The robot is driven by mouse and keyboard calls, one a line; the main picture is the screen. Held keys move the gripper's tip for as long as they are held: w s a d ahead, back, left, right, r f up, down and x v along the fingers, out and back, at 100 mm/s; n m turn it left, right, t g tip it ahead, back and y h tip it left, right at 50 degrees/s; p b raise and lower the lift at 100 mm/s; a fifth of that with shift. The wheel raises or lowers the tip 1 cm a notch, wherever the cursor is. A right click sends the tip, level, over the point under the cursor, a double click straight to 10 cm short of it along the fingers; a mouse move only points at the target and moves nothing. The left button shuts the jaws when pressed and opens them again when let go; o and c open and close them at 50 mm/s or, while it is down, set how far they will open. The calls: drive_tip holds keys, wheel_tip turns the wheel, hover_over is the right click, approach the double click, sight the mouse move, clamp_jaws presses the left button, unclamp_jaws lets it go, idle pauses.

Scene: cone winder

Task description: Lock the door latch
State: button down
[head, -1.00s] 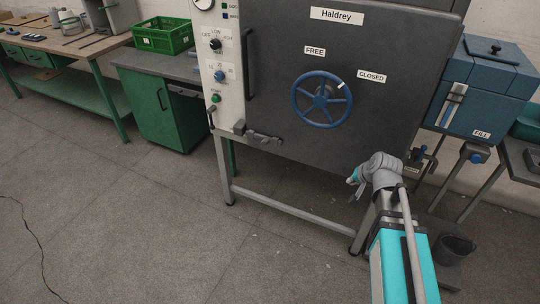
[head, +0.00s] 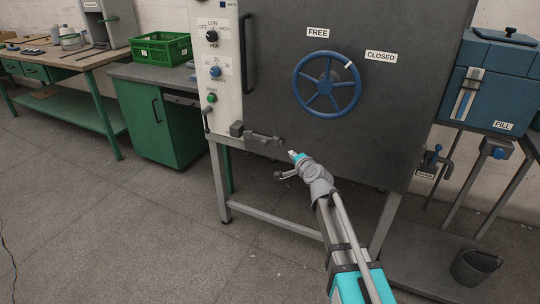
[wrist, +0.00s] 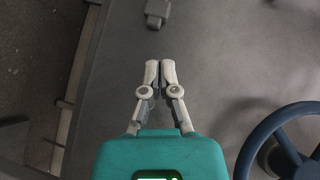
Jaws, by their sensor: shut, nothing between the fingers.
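The grey door latch (head: 262,136) sits at the lower left of the dark machine door (head: 340,135), beside the light control panel. Its bar lies roughly level, and its fine position is too small to tell. My gripper (head: 292,153) is just right of and below the latch in the head view, apart from it. In the wrist view my gripper (wrist: 160,65) has its two pale fingers together with nothing between them. A small grey block (wrist: 157,12) stands out from the surface ahead of the fingertips; I cannot tell whether it is part of the latch.
A blue handwheel (head: 326,85) is on the door, and its rim (wrist: 262,140) is at the lower right in the wrist view. A blue FILL box (head: 490,85) stands right. A green cabinet (head: 165,125) is left. A bucket (head: 475,267) is at lower right. The floor in front is open.

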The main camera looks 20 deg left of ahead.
drive_tip(key=shift+w+a+f+m+t, duration=0.2)
drive_tip(key=shift+a+m+t, duration=0.1)
drive_tip(key=shift+a, duration=0.25)
drive_tip(key=shift+a, duration=0.1)
drive_tip(key=b, duration=0.3)
approach(269, 141)
drive_tip(key=w, duration=0.4)
drive_tip(key=shift+w+a+f, duration=0.2)
drive_tip(key=shift+w+a, duration=0.15)
drive_tip(key=shift+a, duration=0.05)
drive_tip(key=shift+s+a+f, duration=0.1)
drive_tip(key=shift+a+f, duration=0.05)
drive_tip(key=shift+a, duration=0.3)
drive_tip(key=shift+s+a+f, duration=0.1)
drive_tip(key=shift+a, duration=0.4)
drive_tip(key=shift+w+a+f, duration=0.1)
drive_tip(key=shift+a+f, duration=0.05)
drive_tip(key=shift+a, duration=0.6)
drive_tip(key=shift+w+d, duration=0.1)
